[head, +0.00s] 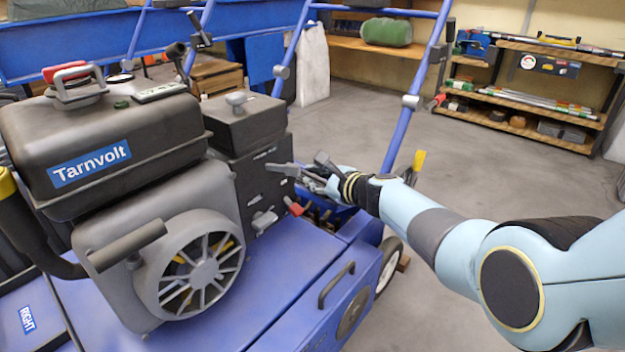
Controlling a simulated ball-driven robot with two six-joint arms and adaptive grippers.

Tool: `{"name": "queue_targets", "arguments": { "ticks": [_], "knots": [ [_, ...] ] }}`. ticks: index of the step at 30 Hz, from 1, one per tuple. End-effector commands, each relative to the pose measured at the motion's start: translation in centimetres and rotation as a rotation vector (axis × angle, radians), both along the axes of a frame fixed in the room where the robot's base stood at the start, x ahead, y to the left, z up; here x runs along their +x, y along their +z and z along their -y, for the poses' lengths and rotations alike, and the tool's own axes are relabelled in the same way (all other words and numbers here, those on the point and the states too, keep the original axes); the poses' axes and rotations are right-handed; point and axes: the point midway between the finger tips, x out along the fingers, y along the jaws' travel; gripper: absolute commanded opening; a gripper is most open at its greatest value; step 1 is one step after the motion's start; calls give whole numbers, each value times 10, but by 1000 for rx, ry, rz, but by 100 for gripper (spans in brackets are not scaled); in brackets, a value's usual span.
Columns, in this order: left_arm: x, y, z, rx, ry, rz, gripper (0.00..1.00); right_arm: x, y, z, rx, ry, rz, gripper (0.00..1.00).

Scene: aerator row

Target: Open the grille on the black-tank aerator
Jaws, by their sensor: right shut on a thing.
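The black-tank aerator stands at the left, with a black tank (105,150) labelled Tarnvolt above a grey engine housing. A round, spoked grey fan grille (203,270) is on the housing's front and looks closed over the fan opening. My right gripper (300,168) is at the right side of the engine, beside the dark box-shaped part (262,185). It is shut on a small grey part there, which its fingers largely hide; I cannot tell exactly what that part is. It is apart from the round grille. My left gripper is not in view.
A red-tipped lever (292,206) sits just below my right gripper. The blue deck (255,310) has a dark handle (336,285). Blue handlebar tubes (398,140) rise behind the gripper. Shelves (525,105) stand at the back right. Grey floor (480,170) is open at right.

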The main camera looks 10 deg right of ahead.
Motion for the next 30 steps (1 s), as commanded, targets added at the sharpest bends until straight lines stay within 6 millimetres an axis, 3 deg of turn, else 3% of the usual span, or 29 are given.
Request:
{"name": "queue_targets", "arguments": {
  "ticks": [1, 9, 30],
  "knots": [
    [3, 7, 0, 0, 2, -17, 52, 5, 11, 3, 13, -3, -5, 0],
    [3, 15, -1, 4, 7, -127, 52, 15, 24, 14, 81, -5, -75, 0],
    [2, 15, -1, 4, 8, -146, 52, 22, 31, 22, 83, -6, -81, 0]
  ]
}}
